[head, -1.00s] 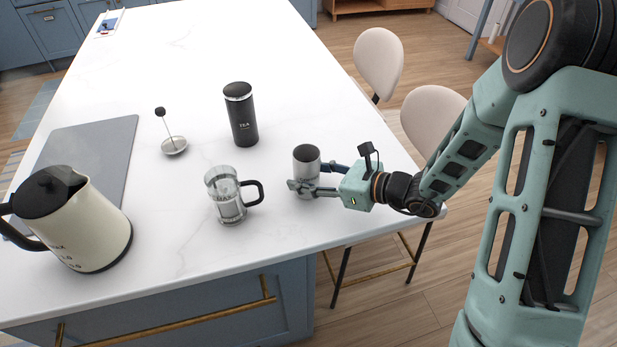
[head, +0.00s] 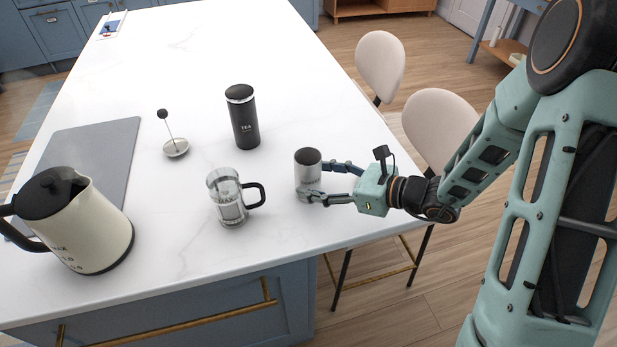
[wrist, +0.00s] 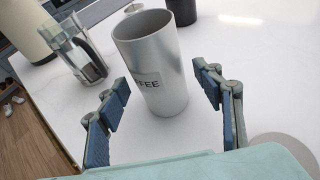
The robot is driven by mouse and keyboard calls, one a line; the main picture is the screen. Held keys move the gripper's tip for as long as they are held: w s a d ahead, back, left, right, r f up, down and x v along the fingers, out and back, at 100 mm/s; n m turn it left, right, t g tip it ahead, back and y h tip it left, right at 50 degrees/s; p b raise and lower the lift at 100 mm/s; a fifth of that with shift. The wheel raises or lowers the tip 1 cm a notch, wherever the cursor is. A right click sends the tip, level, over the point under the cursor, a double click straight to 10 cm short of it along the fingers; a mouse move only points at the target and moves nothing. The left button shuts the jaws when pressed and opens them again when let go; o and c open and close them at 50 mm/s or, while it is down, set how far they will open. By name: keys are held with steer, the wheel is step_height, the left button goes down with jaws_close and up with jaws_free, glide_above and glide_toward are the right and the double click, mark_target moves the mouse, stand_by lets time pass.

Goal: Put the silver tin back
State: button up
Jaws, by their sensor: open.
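The silver tin (head: 307,167) stands upright and open-topped on the white island near its right edge. In the wrist view the tin (wrist: 152,65) shows a label ending in "FFEE". My gripper (head: 328,182) is open at the tin's right side. In the wrist view the fingers of my gripper (wrist: 162,95) are spread wide, one on each side of the tin's lower part, with gaps showing between pads and tin.
A glass press jug (head: 228,200) stands just left of the tin. A black tea tin (head: 242,118), a plunger (head: 175,147), a cream kettle (head: 90,230) and a grey board (head: 85,155) are on the island. Chairs (head: 440,125) stand along its right edge.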

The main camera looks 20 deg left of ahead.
steer(key=v, duration=0.9)
steer(key=shift+d, duration=0.1)
